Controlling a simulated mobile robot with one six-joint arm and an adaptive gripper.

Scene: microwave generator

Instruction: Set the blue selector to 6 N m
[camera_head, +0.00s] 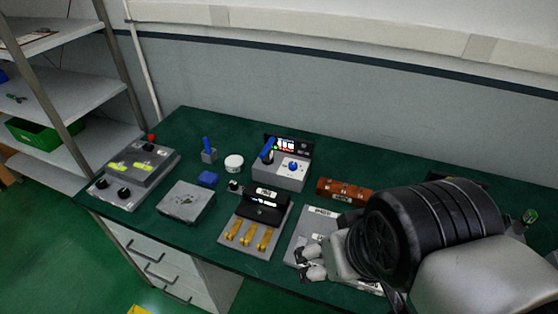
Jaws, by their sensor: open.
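The blue selector (293,166) is a small round knob on a white dial. It sits on the sloped front of a grey box (287,181) with a black display panel (291,145) behind it. The scale marks and the setting are too small to read. My gripper (306,263) is open, low in front and a little right of the box. It is apart from the selector, over or near a grey panel, and seems empty.
A grey plate with a black block and several yellow levers (247,236) lies left of my gripper. A brown terminal block (343,188) stands right of the box. A grey panel (318,218) lies beside my arm. Small blue items and a white disc (234,162) stand left.

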